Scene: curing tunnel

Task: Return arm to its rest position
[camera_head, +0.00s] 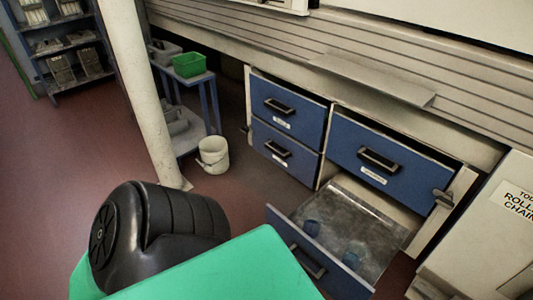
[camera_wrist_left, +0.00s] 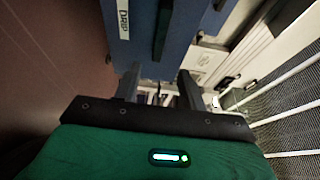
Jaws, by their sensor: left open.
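My left gripper (camera_wrist_left: 160,84) is open in the left wrist view, its two dark fingers apart with nothing visible between them. A blue drawer front (camera_wrist_left: 160,30) with a white label lies just beyond the fingertips; I cannot tell whether they touch it. In the head view, a black joint and a green link of my own arm fill the lower left and middle. The left gripper itself is hidden there. My right gripper is in neither view.
A cabinet holds blue drawers (camera_head: 377,155). Its lower right drawer (camera_head: 355,225) is pulled out, with blue items inside. A white bucket (camera_head: 213,156), a pale post (camera_head: 140,90) and a trolley with a green bin (camera_head: 188,65) stand left. Open red floor (camera_head: 60,150) lies farther left.

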